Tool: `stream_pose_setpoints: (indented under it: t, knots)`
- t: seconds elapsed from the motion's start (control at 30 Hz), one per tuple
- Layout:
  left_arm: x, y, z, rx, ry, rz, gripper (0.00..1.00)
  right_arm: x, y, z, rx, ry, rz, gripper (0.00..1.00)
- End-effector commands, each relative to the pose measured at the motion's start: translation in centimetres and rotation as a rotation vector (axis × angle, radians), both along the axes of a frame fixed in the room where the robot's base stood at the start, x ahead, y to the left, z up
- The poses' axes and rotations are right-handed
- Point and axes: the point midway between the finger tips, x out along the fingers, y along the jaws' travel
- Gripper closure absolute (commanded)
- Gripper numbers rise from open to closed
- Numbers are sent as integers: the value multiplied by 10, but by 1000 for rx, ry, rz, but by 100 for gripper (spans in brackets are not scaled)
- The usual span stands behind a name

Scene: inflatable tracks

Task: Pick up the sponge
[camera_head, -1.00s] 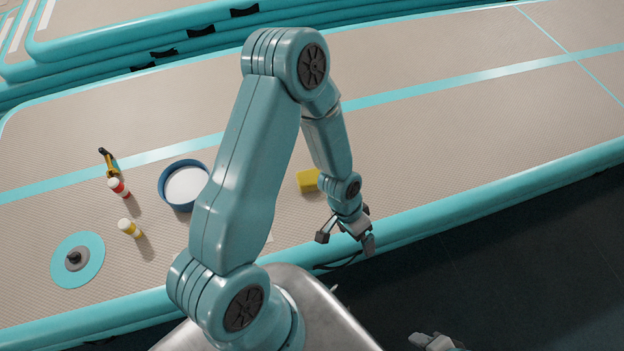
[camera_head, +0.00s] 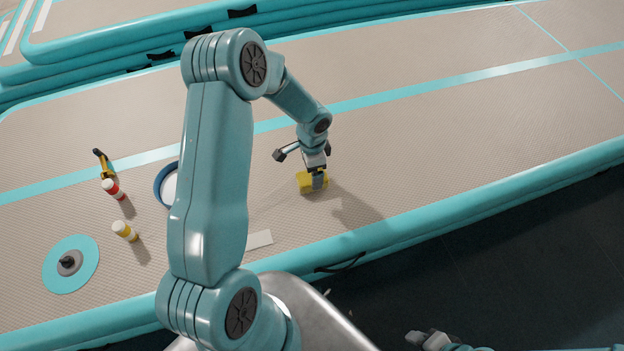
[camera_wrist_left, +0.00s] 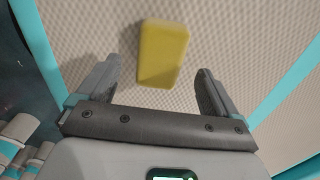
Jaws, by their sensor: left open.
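The yellow sponge (camera_head: 306,184) lies on the beige track surface, partly hidden by a finger of my left gripper (camera_head: 318,176) in the head view. The left gripper points down at the sponge. In the left wrist view the sponge (camera_wrist_left: 163,52) lies just beyond and between the open fingertips of my left gripper (camera_wrist_left: 160,70), with a gap on each side. Nothing is held in it. My right gripper (camera_head: 428,340) shows only in part at the bottom edge of the head view, and its jaws cannot be made out.
A blue-rimmed round dish (camera_head: 162,186) is partly hidden behind my left arm. A pale flat strip (camera_head: 259,240) lies nearer me. The track is clear to the right.

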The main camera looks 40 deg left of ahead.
Motion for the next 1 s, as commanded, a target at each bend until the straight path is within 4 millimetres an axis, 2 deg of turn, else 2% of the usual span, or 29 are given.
stream_pose_setpoints:
  t: [0.4, 0.67, 0.83, 1.0]
  knots:
    - [0, 1, -52, -1, 1, 3, 6, 0, 0, 0, 0, 0, 0, 57]
    - [1, 1, -54, 0, -1, 2, 6, 0, 0, 0, 0, 0, 0, 57]
    - [1, 1, -54, 0, -1, 2, 62, 0, 0, 0, 0, 0, 0, 57]
    - [1, 1, -54, 0, -1, 2, 62, 0, 0, 0, 0, 0, 0, 57]
